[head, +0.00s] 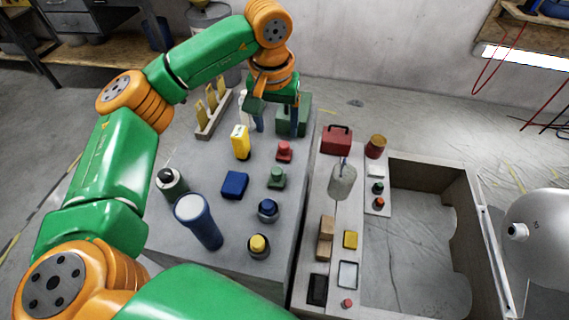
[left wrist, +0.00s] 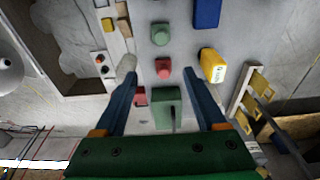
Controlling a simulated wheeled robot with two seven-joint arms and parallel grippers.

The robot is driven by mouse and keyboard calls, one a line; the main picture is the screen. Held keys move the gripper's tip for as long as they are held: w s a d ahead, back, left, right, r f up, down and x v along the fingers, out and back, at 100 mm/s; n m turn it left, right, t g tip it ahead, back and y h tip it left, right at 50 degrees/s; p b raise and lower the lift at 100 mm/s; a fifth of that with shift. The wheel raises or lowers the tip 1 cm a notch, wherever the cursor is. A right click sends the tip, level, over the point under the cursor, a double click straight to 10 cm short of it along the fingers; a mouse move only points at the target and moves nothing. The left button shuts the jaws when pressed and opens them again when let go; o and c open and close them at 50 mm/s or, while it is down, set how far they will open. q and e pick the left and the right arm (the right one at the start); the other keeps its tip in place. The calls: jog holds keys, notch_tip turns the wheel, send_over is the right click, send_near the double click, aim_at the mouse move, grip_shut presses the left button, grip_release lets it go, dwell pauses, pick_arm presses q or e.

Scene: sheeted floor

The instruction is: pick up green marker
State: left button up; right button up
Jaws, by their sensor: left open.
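No green marker can be told for sure in either view. A green box (head: 302,127) stands at the far end of the grey table, partly behind my left gripper (head: 276,124). The box also shows in the left wrist view (left wrist: 158,113), with a thin dark upright piece in front of it. A green knob (head: 277,178) stands nearer on the table, and also shows in the left wrist view (left wrist: 160,34). My left gripper is open and empty above the far part of the table, its blue fingers apart. A red knob (left wrist: 163,68) appears between the fingertips.
A yellow bottle-like object (head: 241,143), blue block (head: 235,185), blue cylinder (head: 199,223) and blue and yellow knobs crowd the table. A rack with yellow pieces (head: 201,118) stands far left. A narrow board at right holds a red box (head: 337,139) and small blocks.

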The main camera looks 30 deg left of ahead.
pick_arm(q)
jog(key=b, duration=0.9)
send_over(277, 170)
jog(key=f, duration=1)
jog(key=shift+s+d+f, duration=0.15)
jog(key=shift+s+d, duration=0.05)
jog(key=shift+s, duration=0.1)
jog(key=f, duration=0.6)
jog(key=shift+w+a+f, duration=0.25)
jog(key=shift+w+f, duration=0.05)
jog(key=shift+f, duration=0.05)
grip_shut()
